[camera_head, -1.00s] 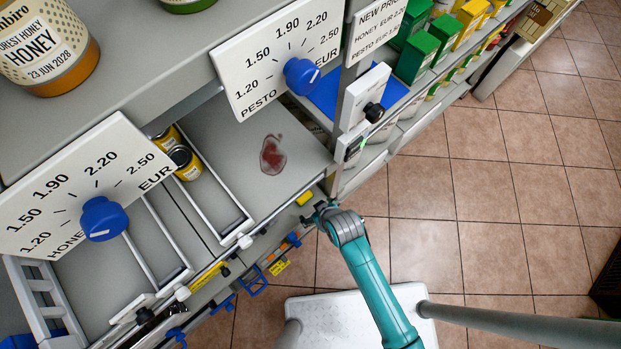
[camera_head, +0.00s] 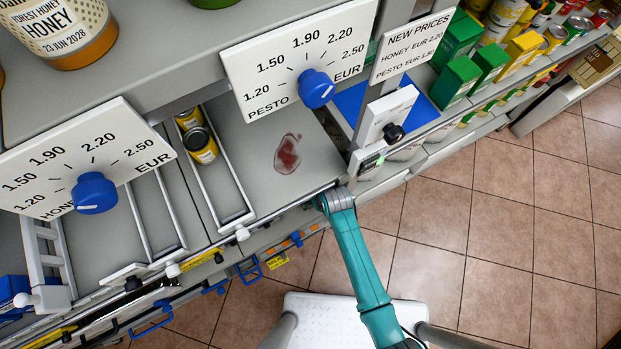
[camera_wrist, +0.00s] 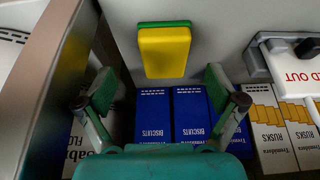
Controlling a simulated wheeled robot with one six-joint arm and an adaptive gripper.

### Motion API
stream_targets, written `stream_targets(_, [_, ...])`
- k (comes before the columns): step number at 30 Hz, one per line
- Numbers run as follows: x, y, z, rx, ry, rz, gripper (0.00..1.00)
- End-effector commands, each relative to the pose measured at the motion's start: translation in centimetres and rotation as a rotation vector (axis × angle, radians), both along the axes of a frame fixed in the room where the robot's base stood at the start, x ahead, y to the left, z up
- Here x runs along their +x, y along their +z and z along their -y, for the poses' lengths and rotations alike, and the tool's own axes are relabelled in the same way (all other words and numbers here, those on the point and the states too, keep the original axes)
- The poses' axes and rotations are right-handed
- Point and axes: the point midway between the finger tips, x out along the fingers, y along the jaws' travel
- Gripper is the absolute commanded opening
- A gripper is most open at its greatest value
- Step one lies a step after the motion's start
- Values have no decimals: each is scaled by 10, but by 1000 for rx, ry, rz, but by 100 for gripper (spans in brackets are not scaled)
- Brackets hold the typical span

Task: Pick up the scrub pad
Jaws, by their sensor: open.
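The scrub pad (camera_wrist: 164,51) is yellow with a green layer along its top edge. In the wrist view it is upright against a pale grey surface, ahead of my gripper (camera_wrist: 160,89). My gripper is open, with one green-padded finger on each side, lower in the picture than the pad. Nothing is between the fingers, and the pad is apart from them. In the head view my arm reaches to the shelf's front edge. My fingers and the pad cannot be made out there.
Blue biscuit boxes (camera_wrist: 191,112) and rusks boxes (camera_wrist: 267,125) stand below the pad. A brown panel (camera_wrist: 45,75) is close on the left. A white sign unit (camera_wrist: 290,70) is on the right. A red spill (camera_head: 288,154) lies on the shelf.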

Motion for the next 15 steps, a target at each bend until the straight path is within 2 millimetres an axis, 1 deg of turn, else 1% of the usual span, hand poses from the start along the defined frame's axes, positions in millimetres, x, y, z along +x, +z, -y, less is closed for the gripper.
stream_targets(5, [4, -8, -4, 0, 1, 1, 94])
stream_targets(11, [12, -31, -15, 1, 0, 1, 94])
stream_targets(15, [16, -44, -17, 1, -1, 1, 94])
